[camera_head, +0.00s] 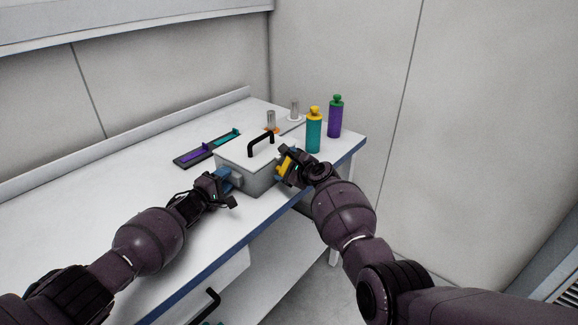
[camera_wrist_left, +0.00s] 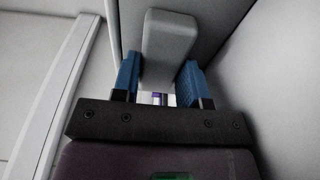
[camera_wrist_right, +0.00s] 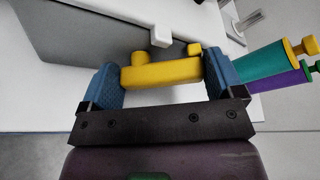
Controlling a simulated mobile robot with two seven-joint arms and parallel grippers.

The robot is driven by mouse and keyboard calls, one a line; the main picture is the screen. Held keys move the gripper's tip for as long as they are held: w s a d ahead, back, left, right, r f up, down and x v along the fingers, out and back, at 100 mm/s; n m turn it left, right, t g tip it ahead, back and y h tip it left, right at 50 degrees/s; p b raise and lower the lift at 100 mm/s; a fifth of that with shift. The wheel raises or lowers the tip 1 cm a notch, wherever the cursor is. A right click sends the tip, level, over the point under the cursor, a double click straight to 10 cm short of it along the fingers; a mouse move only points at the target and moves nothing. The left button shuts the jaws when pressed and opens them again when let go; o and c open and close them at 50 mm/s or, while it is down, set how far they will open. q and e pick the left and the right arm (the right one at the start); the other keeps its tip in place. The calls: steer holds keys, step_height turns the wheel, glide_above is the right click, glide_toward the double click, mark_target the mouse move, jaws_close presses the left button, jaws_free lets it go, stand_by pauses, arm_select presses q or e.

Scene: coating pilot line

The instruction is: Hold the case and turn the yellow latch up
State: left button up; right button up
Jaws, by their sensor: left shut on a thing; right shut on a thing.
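The grey case (camera_head: 262,182) with a black top handle (camera_head: 261,144) stands on the white bench near its front edge. My left gripper (camera_head: 228,180) is at the case's left side. In the left wrist view its blue fingers (camera_wrist_left: 159,80) are shut on a light grey tab (camera_wrist_left: 167,40) of the case. My right gripper (camera_head: 287,164) is at the case's right side. In the right wrist view its blue fingers (camera_wrist_right: 162,76) are shut on the ends of the yellow latch (camera_wrist_right: 165,72). A small white block (camera_wrist_right: 160,37) sits on the case beside the latch.
A teal bottle with a yellow top (camera_head: 314,133) and a purple bottle (camera_head: 335,118) stand right of the case. A dark tray (camera_head: 208,150) with purple and teal pieces lies behind left. Small metal cylinders (camera_head: 271,120) stand behind. The bench's left part is clear.

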steer(key=n, duration=0.1)
steer(key=n+t, duration=0.1)
steer(key=n, duration=0.1)
steer(key=shift+s+a+t+h, duration=0.3)
steer(key=shift+s+t, duration=0.05)
steer(key=shift+t, duration=0.05)
steer(key=shift+s+a+n+t, duration=0.15)
steer(key=shift+n+t, duration=0.15)
steer(key=shift+n, duration=0.45)
steer(key=shift+s+a+n+t, duration=0.1)
steer(key=shift+n+t, duration=0.2)
steer(key=shift+n, duration=0.75)
steer(key=o, duration=0.7)
steer(key=shift+s+d, duration=0.1)
steer(key=shift+s, duration=0.1)
steer(key=shift+s+d, duration=0.3)
steer(key=shift+s, duration=0.15)
steer(key=f+v, duration=0.1)
steer(key=v, duration=0.9)
steer(key=shift+s+r, duration=0.25)
steer(key=shift+s, duration=0.1)
